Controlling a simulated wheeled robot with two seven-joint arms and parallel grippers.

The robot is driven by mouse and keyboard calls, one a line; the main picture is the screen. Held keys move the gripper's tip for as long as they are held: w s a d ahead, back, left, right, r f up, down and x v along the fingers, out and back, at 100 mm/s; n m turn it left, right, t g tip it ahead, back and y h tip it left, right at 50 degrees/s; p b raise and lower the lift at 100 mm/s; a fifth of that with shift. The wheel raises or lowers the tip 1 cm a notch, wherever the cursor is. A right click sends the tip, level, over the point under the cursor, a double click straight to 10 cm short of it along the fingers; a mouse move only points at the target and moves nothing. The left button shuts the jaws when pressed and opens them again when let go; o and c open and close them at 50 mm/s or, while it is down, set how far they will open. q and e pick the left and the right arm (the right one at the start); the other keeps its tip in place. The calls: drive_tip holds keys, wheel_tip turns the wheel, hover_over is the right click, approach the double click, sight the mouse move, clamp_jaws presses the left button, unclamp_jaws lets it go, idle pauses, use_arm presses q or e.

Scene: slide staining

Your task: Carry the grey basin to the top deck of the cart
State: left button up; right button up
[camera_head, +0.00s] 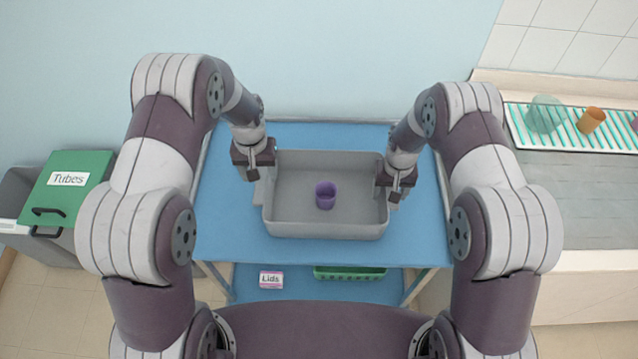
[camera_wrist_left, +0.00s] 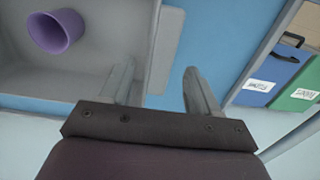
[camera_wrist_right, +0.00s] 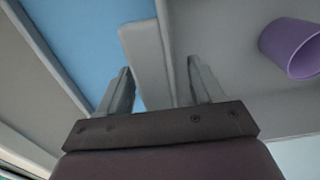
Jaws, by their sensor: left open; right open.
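The grey basin (camera_head: 290,228) sits on the blue top deck of the cart (camera_head: 230,245). A purple cup (camera_head: 325,195) stands inside the basin; it also shows in the left wrist view (camera_wrist_left: 55,31) and the right wrist view (camera_wrist_right: 291,47). My left gripper (camera_head: 254,175) is open at the basin's left end, and in the left wrist view its fingers (camera_wrist_left: 158,88) are near the basin's end handle (camera_wrist_left: 168,45). My right gripper (camera_head: 393,196) is open at the right end, its fingers (camera_wrist_right: 160,85) on either side of the handle ledge (camera_wrist_right: 146,62). Contact with the basin cannot be told.
The cart's lower shelf holds a box labelled Lids (camera_head: 271,279) and a green tray (camera_head: 349,272). A green-lidded bin labelled Tubes (camera_head: 68,188) stands at left. At right, a counter (camera_head: 585,200) has a striped rack (camera_head: 560,140) with cups. The wall is behind.

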drive_tip(key=shift+s, duration=0.1)
drive_tip(key=shift+r, duration=0.15)
use_arm(q)
wheel_tip(320, 180, up, 8)
use_arm(e)
wheel_tip(320, 180, up, 12)
use_arm(q)
drive_tip(key=shift+r, duration=0.15)
